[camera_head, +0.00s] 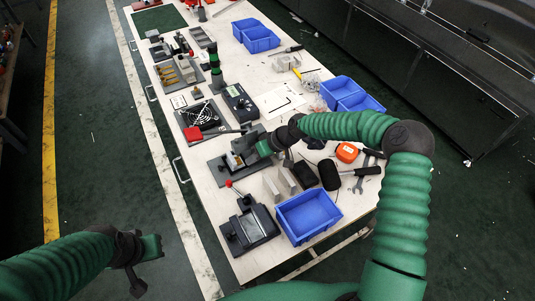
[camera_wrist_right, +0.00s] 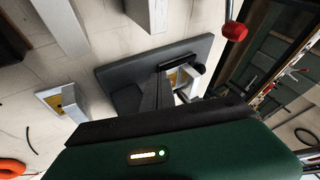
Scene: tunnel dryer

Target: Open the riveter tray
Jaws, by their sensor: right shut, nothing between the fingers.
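A grey riveter-like fixture (camera_head: 236,161) with a dark base plate stands mid-table in the head view; I take it as the one with the tray. Its dark base (camera_wrist_right: 120,72) and yellowish inner part (camera_wrist_right: 182,80) show in the right wrist view. My right gripper (camera_head: 257,149) is shut and empty, its fingers (camera_wrist_right: 160,92) close over the fixture beside the yellowish part. I cannot tell whether they touch it; my gripper body hides part of it. My left gripper (camera_head: 139,281) hangs off the table at lower left; its jaw opening is unclear.
A dark press-like device (camera_head: 250,226) stands nearer me, with a red-knobbed lever (camera_head: 229,184). Grey blocks (camera_head: 279,184), a blue bin (camera_head: 307,215), a black-handled tool (camera_head: 360,171) and an orange tape measure (camera_head: 347,152) lie to the right.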

